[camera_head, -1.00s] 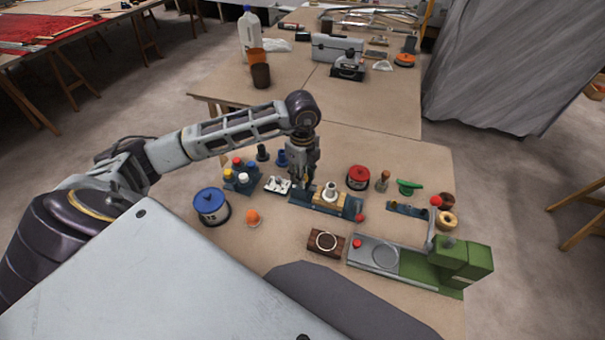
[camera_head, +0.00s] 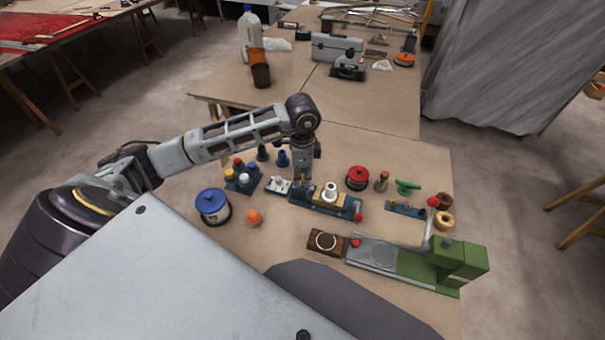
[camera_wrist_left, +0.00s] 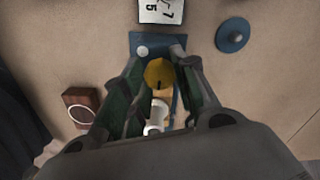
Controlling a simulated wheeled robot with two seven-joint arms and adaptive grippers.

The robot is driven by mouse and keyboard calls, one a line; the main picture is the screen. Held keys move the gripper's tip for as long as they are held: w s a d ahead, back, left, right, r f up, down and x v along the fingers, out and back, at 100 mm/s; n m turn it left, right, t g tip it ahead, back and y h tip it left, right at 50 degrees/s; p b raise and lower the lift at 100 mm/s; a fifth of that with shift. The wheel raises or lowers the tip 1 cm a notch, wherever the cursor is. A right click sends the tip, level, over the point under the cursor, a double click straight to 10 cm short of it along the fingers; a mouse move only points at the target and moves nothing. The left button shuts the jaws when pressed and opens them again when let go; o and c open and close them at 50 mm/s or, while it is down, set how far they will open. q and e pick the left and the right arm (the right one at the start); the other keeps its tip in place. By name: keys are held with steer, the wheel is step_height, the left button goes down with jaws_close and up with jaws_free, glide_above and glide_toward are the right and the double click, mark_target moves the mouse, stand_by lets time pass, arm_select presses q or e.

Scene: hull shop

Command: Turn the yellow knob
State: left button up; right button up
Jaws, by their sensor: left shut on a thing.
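The yellow knob (camera_wrist_left: 159,73) shows in the left wrist view, at one end of a blue base (camera_wrist_left: 146,43). My left gripper (camera_wrist_left: 160,76) points down with its fingers on either side of the knob, shut on it. In the head view the left gripper (camera_head: 302,178) is over the left end of the blue base (camera_head: 342,211), and its fingers and the knob are mostly hidden there. A white cylinder (camera_head: 330,191) stands on a wooden block on the same base. My right gripper is not in view.
Close around stand a blue block with coloured buttons (camera_head: 243,181), a small metal plate (camera_head: 278,185), a red-topped round pot (camera_head: 358,178) and a blue-lidded pot (camera_head: 212,206). A green machine (camera_head: 455,262) stands at the front right. The back table (camera_head: 300,88) has free room.

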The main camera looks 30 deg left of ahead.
arm_select(q)
steer(key=shift+n, duration=0.4)
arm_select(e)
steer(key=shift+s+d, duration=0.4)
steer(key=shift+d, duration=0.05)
arm_select(q)
steer(key=o, duration=1.1)
steer(key=shift+c, duration=0.2)
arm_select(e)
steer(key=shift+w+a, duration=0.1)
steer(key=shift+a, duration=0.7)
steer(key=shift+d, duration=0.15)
